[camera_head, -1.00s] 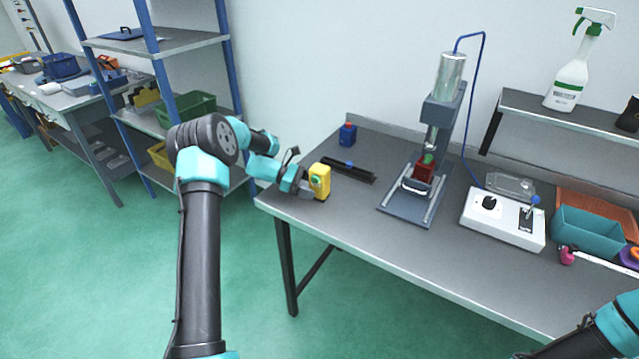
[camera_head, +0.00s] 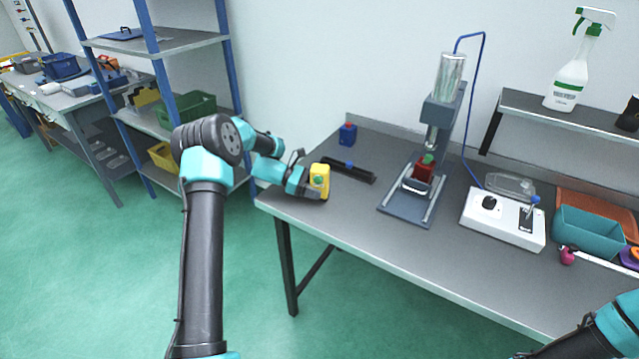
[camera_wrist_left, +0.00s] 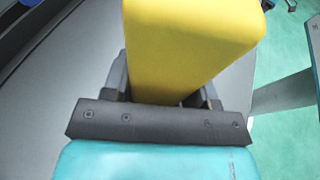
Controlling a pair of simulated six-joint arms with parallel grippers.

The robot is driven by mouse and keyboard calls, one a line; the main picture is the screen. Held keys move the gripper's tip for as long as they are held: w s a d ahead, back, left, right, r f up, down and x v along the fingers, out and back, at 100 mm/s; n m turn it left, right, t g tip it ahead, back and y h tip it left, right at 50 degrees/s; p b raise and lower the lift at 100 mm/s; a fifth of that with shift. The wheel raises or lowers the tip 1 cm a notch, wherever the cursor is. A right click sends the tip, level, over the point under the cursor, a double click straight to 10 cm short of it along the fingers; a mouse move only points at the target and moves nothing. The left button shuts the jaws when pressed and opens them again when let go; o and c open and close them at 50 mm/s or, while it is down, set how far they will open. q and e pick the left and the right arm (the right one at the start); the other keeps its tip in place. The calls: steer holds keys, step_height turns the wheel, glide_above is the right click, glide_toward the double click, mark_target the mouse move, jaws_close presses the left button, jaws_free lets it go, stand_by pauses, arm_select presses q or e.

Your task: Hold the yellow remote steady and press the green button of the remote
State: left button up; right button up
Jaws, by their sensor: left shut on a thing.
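The yellow remote (camera_head: 325,171) stands at the left end of the workbench in the head view, with its green button (camera_head: 318,182) on the side facing the camera. My left gripper (camera_head: 314,192) is shut on the remote's lower part. In the left wrist view the yellow remote (camera_wrist_left: 185,45) fills the upper middle, between the two dark fingers of the left gripper (camera_wrist_left: 165,95). The button is hidden there. I cannot tell whether the remote touches the bench.
A black bar (camera_head: 348,172) lies just right of the remote, and a blue block (camera_head: 347,134) stands behind. A press (camera_head: 440,120) with a red block (camera_head: 424,171), a white control box (camera_head: 503,220) and a teal bin (camera_head: 588,233) stand farther right. The bench front is clear.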

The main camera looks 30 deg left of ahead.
jaws_close()
stand_by(1.5)
